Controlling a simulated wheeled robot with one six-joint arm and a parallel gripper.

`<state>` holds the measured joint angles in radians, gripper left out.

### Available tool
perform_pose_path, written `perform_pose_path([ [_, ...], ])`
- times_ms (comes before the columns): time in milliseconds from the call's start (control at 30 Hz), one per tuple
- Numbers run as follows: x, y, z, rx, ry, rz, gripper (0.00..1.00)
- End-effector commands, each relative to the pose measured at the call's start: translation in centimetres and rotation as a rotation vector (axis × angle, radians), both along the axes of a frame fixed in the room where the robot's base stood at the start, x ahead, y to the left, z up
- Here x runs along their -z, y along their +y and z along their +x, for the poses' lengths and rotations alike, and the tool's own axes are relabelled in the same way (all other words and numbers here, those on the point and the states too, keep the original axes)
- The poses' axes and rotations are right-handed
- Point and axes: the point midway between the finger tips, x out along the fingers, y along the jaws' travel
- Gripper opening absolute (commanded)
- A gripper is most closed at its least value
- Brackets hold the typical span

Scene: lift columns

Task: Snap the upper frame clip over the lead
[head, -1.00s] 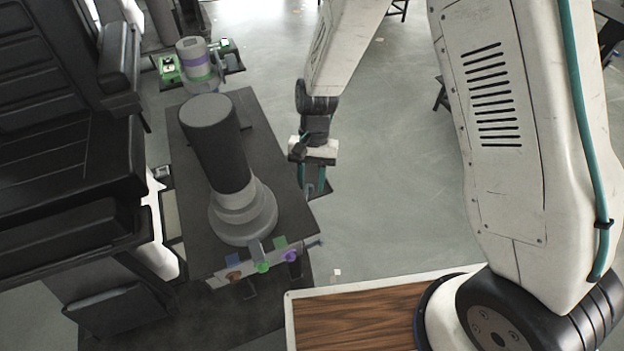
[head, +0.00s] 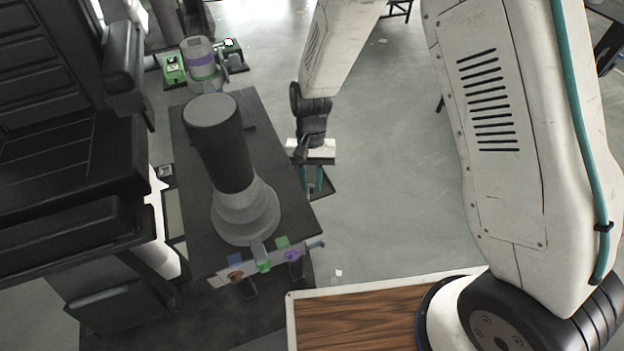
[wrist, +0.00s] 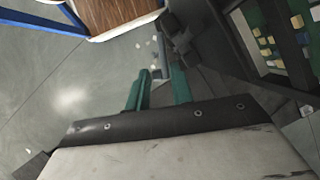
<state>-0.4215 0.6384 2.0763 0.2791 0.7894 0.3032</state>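The lift column (head: 222,155) is a dark cylinder on a stepped grey base, upright on a dark plate (head: 190,215). A pale rail (head: 275,262) at the plate's front edge carries small fittings: a grey-blue tab (head: 257,249), green blocks (head: 281,241) and a purple piece (head: 293,255). I cannot tell which piece is the upper frame clip, and I cannot make out the lead. My gripper (head: 311,182) is beside the plate's right edge, pointing down. In the wrist view its teal fingers (wrist: 158,90) are apart, with a grey rod-like part (wrist: 160,62) showing beyond the gap.
A black seat (head: 70,170) stands close on the left. A second grey column unit (head: 200,62) with green fittings is behind. A wood-topped surface (head: 350,318) is at the front. A rack of small coloured parts (wrist: 275,40) shows in the wrist view. Open floor (head: 395,180) lies to the right.

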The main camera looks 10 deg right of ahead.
Motion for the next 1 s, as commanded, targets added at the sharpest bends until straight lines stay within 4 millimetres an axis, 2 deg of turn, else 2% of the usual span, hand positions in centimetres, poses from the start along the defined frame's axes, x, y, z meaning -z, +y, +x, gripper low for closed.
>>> perform_pose_path([
  [367, -0.3, 0.0, 0.2, 0.002, -0.001, 0.001, 0.34],
  [800, -6.4, -0.3, 2.7, 0.002, -0.003, 0.002, 0.34],
  [1000, -7.2, -0.3, 3.0, 0.002, 0.000, -0.001, 0.34],
])
